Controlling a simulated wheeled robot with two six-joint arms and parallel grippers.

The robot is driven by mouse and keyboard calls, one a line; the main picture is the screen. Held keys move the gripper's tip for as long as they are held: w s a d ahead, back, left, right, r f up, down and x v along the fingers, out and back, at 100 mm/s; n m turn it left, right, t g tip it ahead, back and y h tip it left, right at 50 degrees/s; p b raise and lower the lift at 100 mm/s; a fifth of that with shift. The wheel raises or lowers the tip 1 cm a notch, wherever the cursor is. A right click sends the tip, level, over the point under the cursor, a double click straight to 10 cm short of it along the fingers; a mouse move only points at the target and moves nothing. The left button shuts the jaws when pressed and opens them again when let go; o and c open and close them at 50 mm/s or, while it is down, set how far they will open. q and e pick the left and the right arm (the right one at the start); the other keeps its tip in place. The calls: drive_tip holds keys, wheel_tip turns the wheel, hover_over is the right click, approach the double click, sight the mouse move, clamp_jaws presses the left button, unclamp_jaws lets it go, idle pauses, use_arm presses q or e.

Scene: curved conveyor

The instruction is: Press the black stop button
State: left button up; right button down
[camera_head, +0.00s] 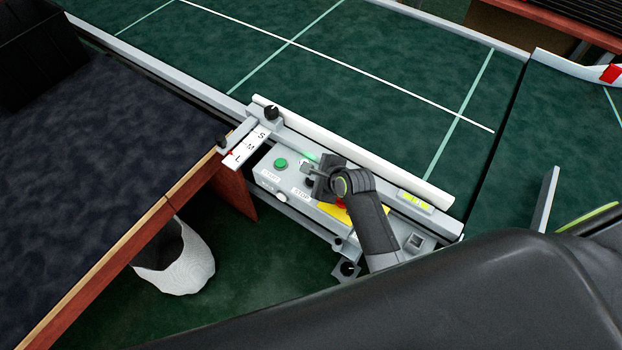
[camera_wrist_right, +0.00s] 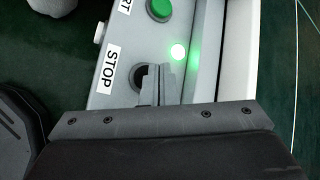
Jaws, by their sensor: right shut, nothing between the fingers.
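The black stop button (camera_wrist_right: 137,77) shows in the right wrist view beside the STOP label (camera_wrist_right: 110,69), partly covered by my fingers. My right gripper (camera_wrist_right: 156,72) is shut and empty, its tips over the right side of the button. I cannot tell if they touch it. In the head view my right gripper (camera_head: 312,170) is over the grey control panel (camera_head: 262,178) and hides the button; the STOP label (camera_head: 301,194) shows below it. My left gripper is in neither view.
A green button (camera_head: 281,163) and a lit green lamp (camera_wrist_right: 178,51) are close by on the panel. A red knob (camera_head: 341,203) on a yellow plate (camera_head: 338,213) is partly behind my right wrist. A white rail (camera_head: 360,153) borders the green conveyor (camera_head: 330,70). A dark-topped table (camera_head: 90,160) stands left.

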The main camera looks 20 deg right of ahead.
drive_tip(key=shift+f, duration=0.15)
idle(0.3)
drive_tip(key=shift+f, duration=0.25)
drive_tip(key=shift+f, duration=0.5)
idle(0.7)
drive_tip(key=shift+r, duration=0.15)
drive_tip(key=shift+r+p, duration=0.7)
drive_tip(key=shift+p, duration=0.55)
wheel_tip(320, 180, up, 5)
drive_tip(key=p, duration=0.6)
drive_tip(key=shift+r, duration=0.1)
